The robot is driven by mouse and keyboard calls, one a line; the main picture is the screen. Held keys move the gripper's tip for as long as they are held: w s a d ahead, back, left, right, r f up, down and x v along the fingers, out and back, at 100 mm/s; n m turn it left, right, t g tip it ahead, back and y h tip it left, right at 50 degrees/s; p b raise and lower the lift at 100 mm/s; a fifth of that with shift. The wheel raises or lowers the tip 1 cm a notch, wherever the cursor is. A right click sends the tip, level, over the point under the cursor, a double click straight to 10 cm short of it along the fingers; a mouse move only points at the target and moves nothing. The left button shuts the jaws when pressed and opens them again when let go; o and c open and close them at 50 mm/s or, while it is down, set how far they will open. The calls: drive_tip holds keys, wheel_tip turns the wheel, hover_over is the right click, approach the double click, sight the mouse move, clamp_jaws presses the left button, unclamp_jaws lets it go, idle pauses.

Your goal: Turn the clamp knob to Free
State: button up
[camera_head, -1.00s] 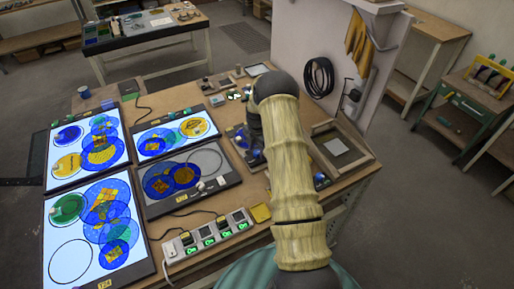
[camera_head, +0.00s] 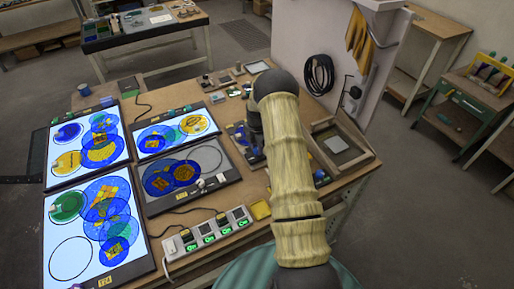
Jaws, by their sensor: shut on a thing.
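My arm reaches over the right part of the workbench (camera_head: 222,245). My gripper (camera_head: 252,148) is at the far end of the arm, low over a small dark unit with blue parts (camera_head: 236,133). It is small in the head view and partly covered by my own arm. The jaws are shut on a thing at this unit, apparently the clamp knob. The knob itself, its markings and its setting cannot be made out.
Lit panels with coloured glass discs (camera_head: 88,148) fill the bench's left side. A power strip with green-lit switches (camera_head: 207,233) lies at the front. A wooden-framed tray (camera_head: 338,144) sits right of my arm. A wall with a coiled black cable (camera_head: 319,75) rises behind.

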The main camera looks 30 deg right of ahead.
drive_tip(key=shift+m, duration=0.3)
drive_tip(key=m+b, duration=0.2)
drive_tip(key=shift+w+f+m, duration=0.1)
drive_tip(key=shift+f+m, duration=0.05)
drive_tip(key=shift+m, duration=0.15)
drive_tip(key=m+b, duration=0.2)
drive_tip(key=m, duration=0.1)
drive_tip(key=shift+m, duration=0.3)
drive_tip(key=m+b, duration=0.2)
drive_tip(key=m, duration=0.1)
drive_tip(key=shift+m, duration=0.3)
drive_tip(key=m+b, duration=0.1)
drive_tip(key=m, duration=0.2)
drive_tip(key=shift+m, duration=0.3)
drive_tip(key=m+b, duration=0.1)
drive_tip(key=m, duration=0.3)
drive_tip(key=shift+m, duration=0.3)
drive_tip(key=m, duration=0.5)
drive_tip(key=shift+b, duration=0.3)
drive_tip(key=shift+r, duration=0.2)
